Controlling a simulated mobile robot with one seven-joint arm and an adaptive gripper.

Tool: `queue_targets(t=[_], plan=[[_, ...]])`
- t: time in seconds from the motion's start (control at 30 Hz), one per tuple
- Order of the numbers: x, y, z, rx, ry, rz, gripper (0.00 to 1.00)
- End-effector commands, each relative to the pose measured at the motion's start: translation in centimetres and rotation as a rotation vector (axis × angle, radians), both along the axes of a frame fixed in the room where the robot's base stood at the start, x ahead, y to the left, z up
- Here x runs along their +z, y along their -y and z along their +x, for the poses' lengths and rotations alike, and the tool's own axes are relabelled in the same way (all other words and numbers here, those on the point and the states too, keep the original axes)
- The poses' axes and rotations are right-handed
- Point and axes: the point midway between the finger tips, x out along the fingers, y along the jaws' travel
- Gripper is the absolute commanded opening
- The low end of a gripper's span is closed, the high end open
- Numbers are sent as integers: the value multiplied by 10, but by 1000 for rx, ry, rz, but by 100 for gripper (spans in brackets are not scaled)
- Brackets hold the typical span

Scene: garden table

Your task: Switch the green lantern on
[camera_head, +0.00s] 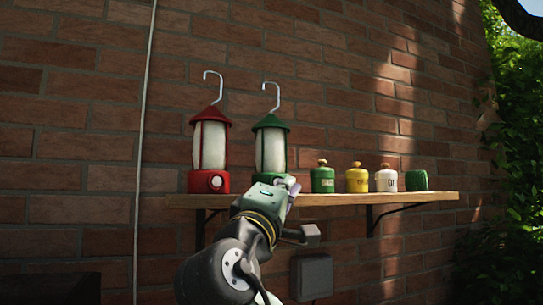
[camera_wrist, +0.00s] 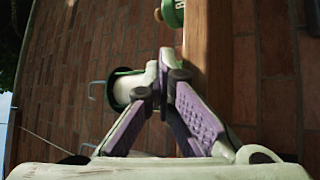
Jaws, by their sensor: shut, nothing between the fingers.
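The green lantern (camera_head: 270,150) stands upright on the wooden shelf (camera_head: 340,199), with a green cap, a pale glass body and a white hook on top. My gripper (camera_head: 292,184) is in front of its base and hides most of it, so I cannot see its knob or switch. In the wrist view my gripper (camera_wrist: 165,65) has its fingertips together with nothing between them. Part of the green lantern (camera_wrist: 124,90) shows behind the fingers there. I cannot tell whether the fingertips touch it. Its pale body shows no clear glow.
A red lantern (camera_head: 210,155) with a white round knob stands on the shelf to the left. To the right are a green canister (camera_head: 322,178), a yellow canister (camera_head: 358,179), a white canister (camera_head: 387,179) and a low green container (camera_head: 417,181). A brick wall is close behind.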

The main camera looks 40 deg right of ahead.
Motion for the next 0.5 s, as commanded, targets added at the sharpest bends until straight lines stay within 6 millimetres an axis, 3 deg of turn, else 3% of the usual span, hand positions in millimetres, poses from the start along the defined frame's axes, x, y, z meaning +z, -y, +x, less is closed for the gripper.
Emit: queue_targets(t=[0.03, 0.13, 0.5], plan=[[-11, 2, 7, 5, -22, 17, 0], [-11, 0, 1, 4, -20, 15, 0], [-6, -14, -37, 3, -12, 8, 0]])
